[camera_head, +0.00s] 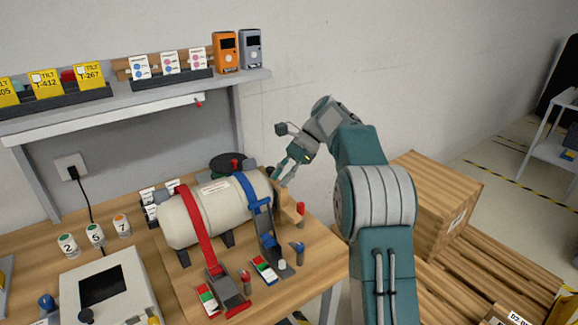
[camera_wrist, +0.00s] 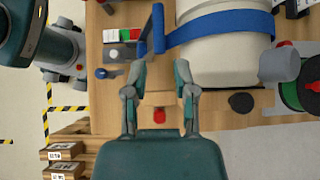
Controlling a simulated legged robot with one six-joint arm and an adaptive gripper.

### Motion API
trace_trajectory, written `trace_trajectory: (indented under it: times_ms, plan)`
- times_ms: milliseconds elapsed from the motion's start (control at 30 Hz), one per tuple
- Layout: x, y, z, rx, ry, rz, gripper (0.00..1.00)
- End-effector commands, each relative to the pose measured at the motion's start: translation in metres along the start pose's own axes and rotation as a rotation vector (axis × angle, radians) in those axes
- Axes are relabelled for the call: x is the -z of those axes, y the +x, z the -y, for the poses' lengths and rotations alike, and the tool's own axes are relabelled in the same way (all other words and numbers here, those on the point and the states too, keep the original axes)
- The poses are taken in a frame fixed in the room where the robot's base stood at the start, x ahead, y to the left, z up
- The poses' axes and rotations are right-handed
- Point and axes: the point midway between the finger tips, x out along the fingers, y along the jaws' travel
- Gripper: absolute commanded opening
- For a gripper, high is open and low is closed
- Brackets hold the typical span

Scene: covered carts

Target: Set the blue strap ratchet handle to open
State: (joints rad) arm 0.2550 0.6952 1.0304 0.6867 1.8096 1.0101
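A white cylinder (camera_head: 218,214) lies on the wooden bench with a blue strap (camera_head: 250,191) and a red strap (camera_head: 197,222) over it. The blue strap ratchet handle (camera_head: 263,222) is on the near side of the cylinder, at the end of the blue strap. In the wrist view the blue handle (camera_wrist: 158,30) stands just beyond the fingertips, beside the cylinder (camera_wrist: 215,62). My gripper (camera_wrist: 159,68) is open, its two fingers apart with nothing between the tips. In the head view my gripper (camera_head: 284,170) is near the cylinder's right end. I cannot tell whether it touches anything.
A wooden block with a red knob (camera_wrist: 160,115) is below the fingers in the wrist view. A red-white-green label (camera_head: 264,269) and a blue-topped knob (camera_head: 297,250) are near the blue ratchet. A grey box with a screen (camera_head: 104,290) stands left. Wooden crates (camera_head: 432,198) are right.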

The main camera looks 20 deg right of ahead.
Motion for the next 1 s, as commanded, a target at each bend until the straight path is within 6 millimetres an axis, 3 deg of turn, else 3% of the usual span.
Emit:
trace_trajectory:
  times_ms: [100, 300, 833, 1000]
  plan:
    - [0.001, -0.018, 0.001, 0.002, -0.001, -0.001, 0.35]
    - [0.001, -0.035, 0.001, 0.002, 0.000, -0.001, 0.35]
    - [-0.001, -0.039, 0.000, 0.000, -0.001, -0.001, 0.35]
    - [-0.014, -0.040, -0.005, 0.010, -0.036, -0.035, 0.35]
